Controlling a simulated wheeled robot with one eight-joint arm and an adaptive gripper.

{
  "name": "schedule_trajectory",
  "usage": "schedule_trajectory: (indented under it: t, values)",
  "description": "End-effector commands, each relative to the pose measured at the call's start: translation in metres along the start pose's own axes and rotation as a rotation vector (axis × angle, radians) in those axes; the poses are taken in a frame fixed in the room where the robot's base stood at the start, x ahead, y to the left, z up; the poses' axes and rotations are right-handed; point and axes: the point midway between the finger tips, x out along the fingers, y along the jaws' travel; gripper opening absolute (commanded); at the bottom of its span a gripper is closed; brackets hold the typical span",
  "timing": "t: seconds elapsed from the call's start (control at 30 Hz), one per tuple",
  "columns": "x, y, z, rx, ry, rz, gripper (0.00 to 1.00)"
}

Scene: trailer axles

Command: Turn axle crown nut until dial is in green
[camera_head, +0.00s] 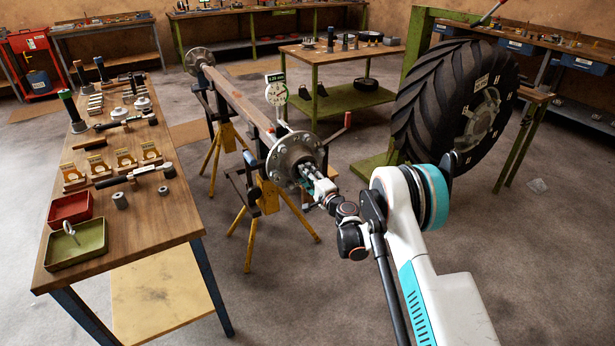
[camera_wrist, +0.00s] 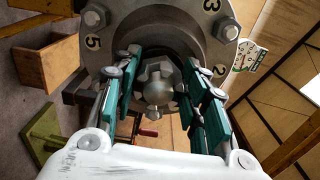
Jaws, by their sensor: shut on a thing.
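The axle (camera_head: 238,103) lies across yellow stands, with a round steel hub flange (camera_head: 284,158) at its near end. In the wrist view the flange (camera_wrist: 143,18) has bolts and stamped numbers. The crown nut (camera_wrist: 158,86) sits at the hub's centre, between my gripper's teal fingers. My gripper (camera_wrist: 160,92) is shut around the nut; the exact finger contact is partly hidden. In the head view my gripper (camera_head: 306,174) reaches the hub from the right. A white dial (camera_head: 276,92) stands above the axle near the hub; its needle is too small to read.
A wooden workbench (camera_head: 185,215) with tools, a red tray (camera_head: 70,207) and a green tray (camera_head: 76,245) stands at left. A large tyre (camera_head: 430,100) on a green stand is close to my arm at right. Open floor lies in front.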

Motion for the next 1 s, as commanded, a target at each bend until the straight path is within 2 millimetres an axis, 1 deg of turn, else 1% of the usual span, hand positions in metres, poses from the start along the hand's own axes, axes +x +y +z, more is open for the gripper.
schedule_trajectory:
  t: [0.1,0.13,0.17,0.2,0.53,0.67,0.77,1.0]
  values:
    - [0.0,0.001,0.001,0.0,-0.001,0.0,0.16]
    - [0.0,0.001,0.001,0.0,-0.001,0.0,0.42]
    - [0.0,0.001,0.001,0.0,-0.001,0.0,0.49]
    - [0.0,0.0,0.001,0.0,-0.001,0.0,0.58]
    - [-0.001,0.0,0.0,0.0,0.0,0.0,0.58]
    - [-0.008,0.0,0.0,0.0,0.0,0.0,0.58]
    - [-0.022,0.0,0.0,0.0,0.0,0.0,0.58]
    - [-0.072,0.0,-0.001,0.0,0.001,0.0,0.58]
